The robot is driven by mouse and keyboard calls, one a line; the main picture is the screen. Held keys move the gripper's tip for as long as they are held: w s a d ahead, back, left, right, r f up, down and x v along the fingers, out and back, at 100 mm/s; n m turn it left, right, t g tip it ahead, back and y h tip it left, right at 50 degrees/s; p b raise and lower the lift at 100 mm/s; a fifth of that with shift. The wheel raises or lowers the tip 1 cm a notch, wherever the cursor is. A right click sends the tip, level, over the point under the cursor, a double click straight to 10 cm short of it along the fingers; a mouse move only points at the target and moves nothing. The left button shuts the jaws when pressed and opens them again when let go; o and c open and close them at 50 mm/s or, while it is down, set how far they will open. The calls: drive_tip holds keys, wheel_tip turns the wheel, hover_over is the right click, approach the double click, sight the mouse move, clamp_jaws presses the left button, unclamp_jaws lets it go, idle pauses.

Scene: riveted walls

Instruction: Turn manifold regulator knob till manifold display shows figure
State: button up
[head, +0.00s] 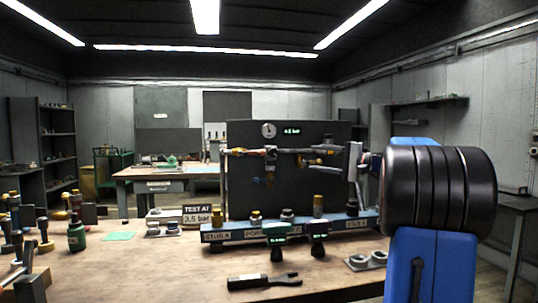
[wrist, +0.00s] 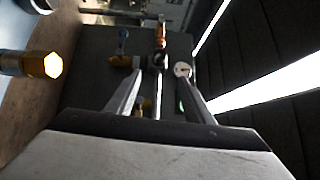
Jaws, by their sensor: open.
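The manifold panel (head: 240,190) is a dark upright board behind the bench. It carries a round white gauge (head: 268,130) and a small green display (head: 292,131) that seems to read 4.8 bar. Pipes with brass and copper fittings (head: 270,152) cross it. A small blue handle (head: 268,182) hangs below them; it also shows in the wrist view (wrist: 123,35). I cannot tell which fitting is the regulator knob. A sign (head: 197,215) reads "TEST AT 3.5 bar". My gripper (wrist: 160,76) is open and empty, facing the panel pipes.
A green-topped tool (head: 276,232), a purple-topped one (head: 317,230) and a black wrench (head: 262,281) occupy the bench front.

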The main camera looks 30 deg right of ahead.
sight(276, 153)
drive_tip(key=x, duration=1.7)
drive_tip(key=shift+w+a, duration=0.15)
drive_tip(key=c, duration=1.1)
drive_tip(key=shift+o, duration=0.3)
